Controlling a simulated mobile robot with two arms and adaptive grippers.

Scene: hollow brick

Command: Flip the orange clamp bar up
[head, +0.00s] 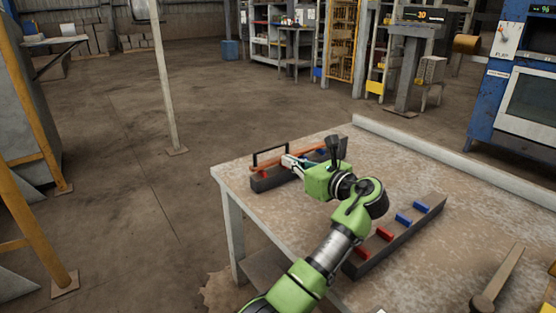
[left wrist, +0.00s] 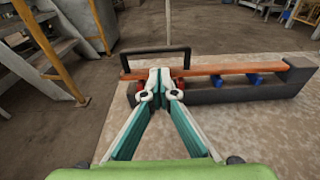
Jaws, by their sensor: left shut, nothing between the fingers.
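The orange clamp bar (left wrist: 222,69) lies flat and lengthwise over a dark base (left wrist: 235,94) in the left wrist view. Its right end meets a raised dark block. A black loop handle (left wrist: 155,49) stands up at its left end. In the head view the bar (head: 265,169) is at the table's far left edge, partly hidden by my arm. My left gripper (left wrist: 160,76) is shut and empty, its tips by the near side of the bar's left part, in front of the handle. I cannot tell if they touch the bar. My right gripper is not in view.
Red and blue blocks (left wrist: 226,79) sit under the bar. A second dark base (head: 395,238) with red and blue blocks lies nearer on the table (head: 300,216). A hammer-like tool (head: 500,280) lies at right. Open floor is beyond the table.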

